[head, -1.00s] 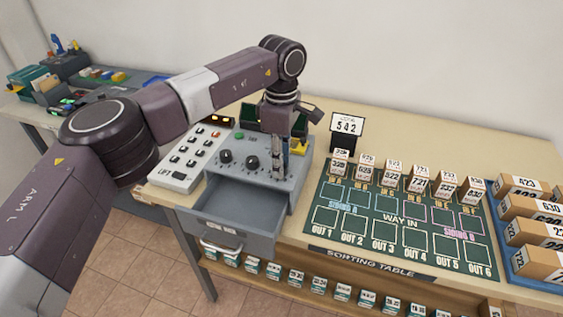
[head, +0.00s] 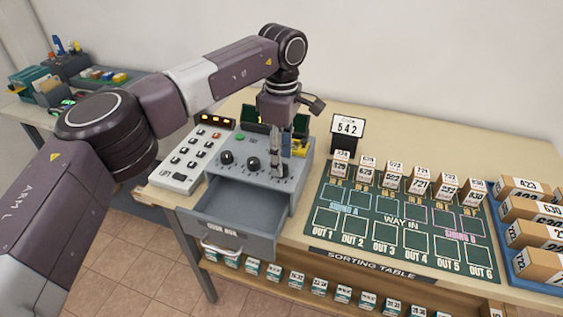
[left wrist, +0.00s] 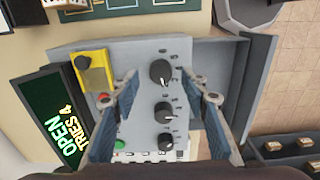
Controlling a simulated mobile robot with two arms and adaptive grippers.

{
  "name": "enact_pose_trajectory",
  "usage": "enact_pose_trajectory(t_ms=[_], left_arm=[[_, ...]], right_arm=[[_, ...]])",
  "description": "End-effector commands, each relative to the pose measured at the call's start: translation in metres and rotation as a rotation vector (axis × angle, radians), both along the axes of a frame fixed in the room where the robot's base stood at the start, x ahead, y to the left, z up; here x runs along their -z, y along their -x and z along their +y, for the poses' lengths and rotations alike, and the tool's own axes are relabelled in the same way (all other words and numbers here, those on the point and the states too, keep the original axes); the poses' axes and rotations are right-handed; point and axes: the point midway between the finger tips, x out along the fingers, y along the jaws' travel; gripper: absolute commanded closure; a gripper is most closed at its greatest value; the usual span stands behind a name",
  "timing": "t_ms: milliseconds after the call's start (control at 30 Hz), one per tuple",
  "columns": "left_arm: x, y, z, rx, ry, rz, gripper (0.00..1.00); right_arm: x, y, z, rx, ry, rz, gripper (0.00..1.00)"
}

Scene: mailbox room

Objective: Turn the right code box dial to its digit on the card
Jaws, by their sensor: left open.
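The grey code box (head: 238,175) stands on the table with its drawer (head: 228,240) pulled open. Its left dial (head: 226,157) and middle dial (head: 253,163) show clearly in the head view. The right dial (left wrist: 160,72) is the uppermost in the left wrist view, a black knob with a white pointer mark. My left gripper (head: 277,174) points down over the box's right side. In the left wrist view its open fingers (left wrist: 167,88) stand apart on either side of the right dial, with gaps. The card (head: 347,127) reads 542. My right gripper is out of view.
A green screen (left wrist: 60,122) reads OPEN, TRIES 4. A yellow part (left wrist: 93,70) sits on the box near one finger. A keypad (head: 187,160) stands left of the box. The green sorting board (head: 400,215) with several small boxes lies to the right.

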Motion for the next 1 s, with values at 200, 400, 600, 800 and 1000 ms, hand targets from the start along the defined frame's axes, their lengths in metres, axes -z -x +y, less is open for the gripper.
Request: enact_pose_trajectory(t_ms=[200, 400, 600, 800, 1000], left_arm=[[-0.050, -0.001, -0.001, -0.001, 0.000, -0.004, 0.59], [-0.083, -0.001, 0.000, -0.002, 0.000, -0.003, 0.59], [-0.097, 0.000, 0.000, 0.000, 0.000, -0.001, 0.59], [-0.098, 0.000, 0.001, 0.000, 0.000, -0.001, 0.59], [-0.098, 0.000, 0.000, 0.000, 0.000, -0.001, 0.59]], right_arm=[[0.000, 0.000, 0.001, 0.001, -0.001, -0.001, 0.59], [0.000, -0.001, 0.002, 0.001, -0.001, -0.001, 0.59], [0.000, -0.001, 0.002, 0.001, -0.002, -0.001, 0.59], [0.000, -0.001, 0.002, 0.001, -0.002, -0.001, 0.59], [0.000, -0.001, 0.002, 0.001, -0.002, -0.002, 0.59]])
